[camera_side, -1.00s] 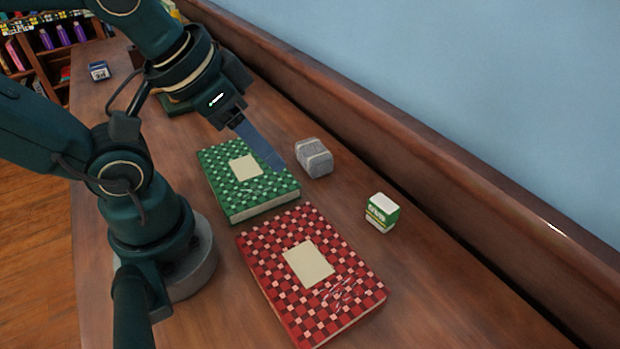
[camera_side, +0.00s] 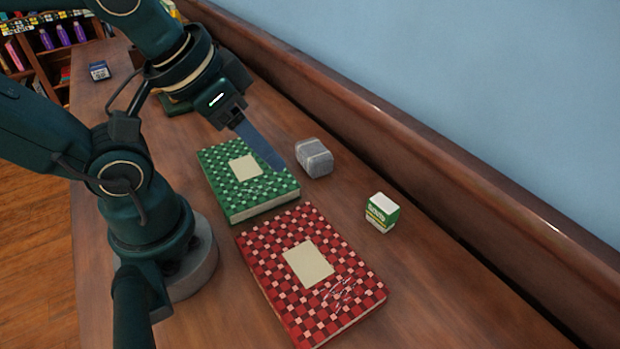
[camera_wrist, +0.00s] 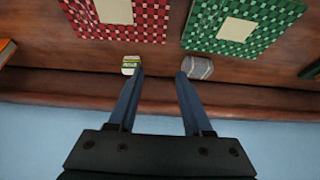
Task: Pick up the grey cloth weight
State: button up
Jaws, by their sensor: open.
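The grey cloth weight (camera_side: 314,158) is a small rounded block with a paler band. It lies on the wooden top just right of the green checkered book. In the wrist view the weight (camera_wrist: 199,68) shows just beyond the right fingertip. My gripper (camera_side: 279,167) is over the green book's right edge, left of the weight and apart from it in the side view. In the wrist view my gripper (camera_wrist: 160,74) has its two fingers spread wide with nothing held between them. In the side view the fingers overlap, so their gap is hidden.
The green checkered book (camera_side: 222,171) and red checkered book (camera_side: 262,255) lie flat nearby. A small green and white box (camera_side: 382,212) stands right of them. A raised wooden ledge (camera_side: 420,160) runs along the blue wall.

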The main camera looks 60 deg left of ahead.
jog(key=o, duration=0.8)
jog(key=shift+c, duration=0.2)
jog(key=w+r+n, duration=0.3)
jog(key=w+n, duration=0.1)
jog(key=n, duration=0.2)
jog(key=n+g, duration=0.4)
jog(key=n, duration=0.6)
send_near(314, 148)
jog(key=w+d+r, duration=0.1)
jog(key=d, duration=0.2)
jog(key=shift+n+g, duration=0.5)
jog(key=shift+g, duration=0.3)
jog(key=a+f, duration=0.1)
jog(key=f, duration=0.1)
jog(key=a+f, duration=0.1)
jog(key=f, duration=0.1)
jog(key=a+f, duration=0.1)
jog(key=f, duration=0.1)
jog(key=shift+w+f, duration=0.2)
jog(key=shift+f, duration=2.55)
